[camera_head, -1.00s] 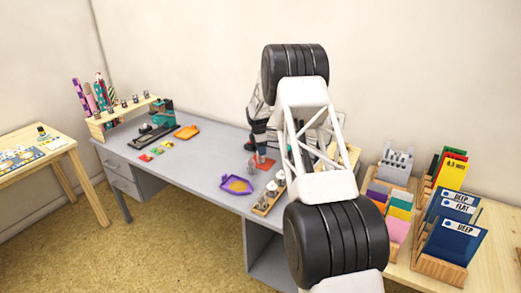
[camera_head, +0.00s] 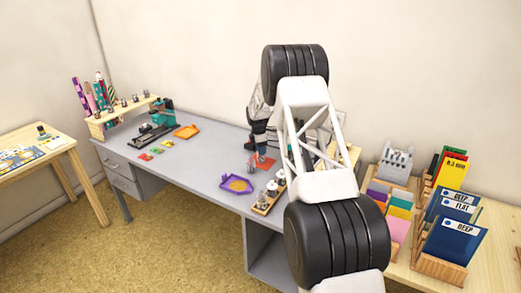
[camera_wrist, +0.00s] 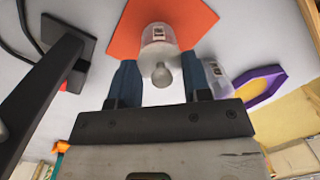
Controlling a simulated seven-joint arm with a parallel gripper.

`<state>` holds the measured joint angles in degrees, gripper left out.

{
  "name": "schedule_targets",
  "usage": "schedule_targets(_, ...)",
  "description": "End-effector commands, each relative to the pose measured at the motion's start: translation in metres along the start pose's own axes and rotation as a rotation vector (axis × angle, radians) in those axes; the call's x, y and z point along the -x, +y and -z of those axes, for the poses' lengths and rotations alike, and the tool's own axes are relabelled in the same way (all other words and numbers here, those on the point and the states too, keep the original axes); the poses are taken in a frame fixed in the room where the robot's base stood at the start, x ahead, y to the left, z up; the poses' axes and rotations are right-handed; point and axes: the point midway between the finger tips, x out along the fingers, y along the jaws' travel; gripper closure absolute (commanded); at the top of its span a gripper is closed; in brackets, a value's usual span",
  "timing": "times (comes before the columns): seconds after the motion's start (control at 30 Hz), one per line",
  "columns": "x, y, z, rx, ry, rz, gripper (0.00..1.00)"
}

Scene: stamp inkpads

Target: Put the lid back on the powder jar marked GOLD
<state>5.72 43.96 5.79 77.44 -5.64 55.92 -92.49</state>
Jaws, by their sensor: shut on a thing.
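My gripper (camera_wrist: 162,82) points down at the orange mat (camera_wrist: 196,14), with its two blue fingers on either side of a rounded grey knob. It is shut on the lid (camera_wrist: 162,74) that bears this knob, though finger contact is not clear. A clear, labelled jar (camera_wrist: 158,38) stands on the mat just beyond the knob; the label is too small to read. I cannot tell whether lid and jar touch. A second clear jar (camera_wrist: 216,77) with a label is close to the right finger. In the head view my gripper (camera_head: 257,142) is small, above the orange mat (camera_head: 266,163).
A dark stand (camera_wrist: 62,62) is left of my gripper in the wrist view.

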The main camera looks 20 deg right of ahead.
Motion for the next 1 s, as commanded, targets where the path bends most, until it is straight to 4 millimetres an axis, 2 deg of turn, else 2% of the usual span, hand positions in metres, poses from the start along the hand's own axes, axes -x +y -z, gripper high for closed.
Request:
schedule_targets(0.33, -0.0001, 0.0000, 0.0000, 0.000, 0.000, 0.000, 0.77)
schedule_targets(0.37, -0.0001, 0.0000, 0.0000, 0.000, 0.000, 0.000, 0.53)
schedule_targets(0.53, -0.0002, 0.0000, 0.0000, 0.000, 0.000, 0.000, 0.27)
schedule_targets(0.73, -0.0002, 0.0000, 0.0000, 0.000, 0.000, 0.000, 0.26)
schedule_targets(0.9, -0.0002, -0.0001, 0.0000, 0.000, 0.000, 0.000, 0.00)
schedule_targets(1.0, -0.0002, 0.0000, 0.0000, 0.000, 0.000, 0.000, 0.00)
